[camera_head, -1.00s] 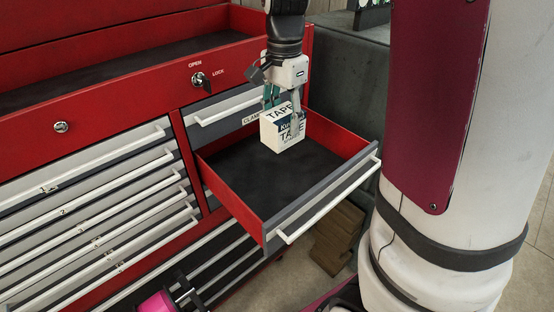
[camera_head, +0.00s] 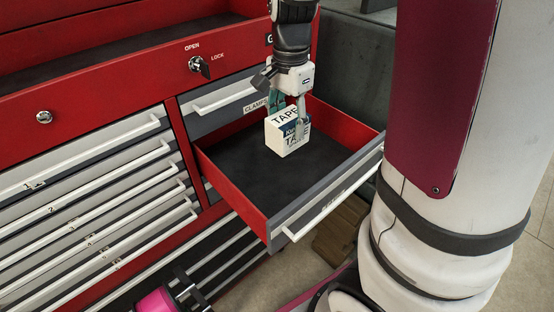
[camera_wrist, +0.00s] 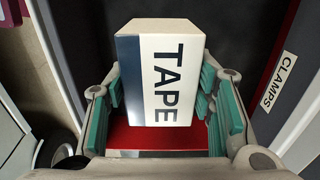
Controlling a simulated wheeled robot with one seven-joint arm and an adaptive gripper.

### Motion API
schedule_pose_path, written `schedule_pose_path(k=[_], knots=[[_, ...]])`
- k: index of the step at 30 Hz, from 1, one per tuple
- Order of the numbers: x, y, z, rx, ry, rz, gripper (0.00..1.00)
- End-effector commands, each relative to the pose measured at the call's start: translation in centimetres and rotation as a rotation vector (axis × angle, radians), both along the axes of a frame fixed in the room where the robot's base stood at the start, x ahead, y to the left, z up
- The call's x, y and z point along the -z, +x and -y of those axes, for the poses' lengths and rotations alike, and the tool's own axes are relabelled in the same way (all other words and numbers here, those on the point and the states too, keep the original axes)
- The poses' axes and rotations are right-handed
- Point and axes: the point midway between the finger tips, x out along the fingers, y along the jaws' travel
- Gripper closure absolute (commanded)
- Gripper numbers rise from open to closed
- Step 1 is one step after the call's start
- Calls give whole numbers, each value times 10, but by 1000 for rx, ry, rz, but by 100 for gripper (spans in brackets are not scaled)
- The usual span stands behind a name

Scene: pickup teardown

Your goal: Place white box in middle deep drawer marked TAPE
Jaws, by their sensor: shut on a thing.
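The white box (camera_head: 282,138), marked TAPE with a dark blue band, is held upright by my gripper (camera_head: 289,112). In the wrist view the white box (camera_wrist: 162,75) sits between the green pads of my gripper (camera_wrist: 163,95), which is shut on it. The open drawer (camera_head: 238,197) has red walls and a black floor. The box hangs over or in its inner part. I cannot tell whether the box touches the drawer floor. The writing on this drawer's front is too small to read.
A closed drawer marked CLAMPS (camera_head: 222,110) is above and behind the open one; its label also shows in the wrist view (camera_wrist: 278,81). Several closed shallow drawers (camera_head: 90,190) are at left. A lock with a key (camera_head: 198,66) projects above. The drawer floor around the box is clear.

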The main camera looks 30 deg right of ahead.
Motion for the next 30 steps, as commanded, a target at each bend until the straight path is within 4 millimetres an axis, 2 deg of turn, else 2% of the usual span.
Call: schedule_pose_path(k=[1, 8, 15, 30], knots=[[8, 1, 0, 0, 1, -2, 95], [26, 0, 0, -1, 1, -3, 95], [67, -1, 0, 1, 1, -5, 95], [117, 0, 0, 0, 1, -2, 95]])
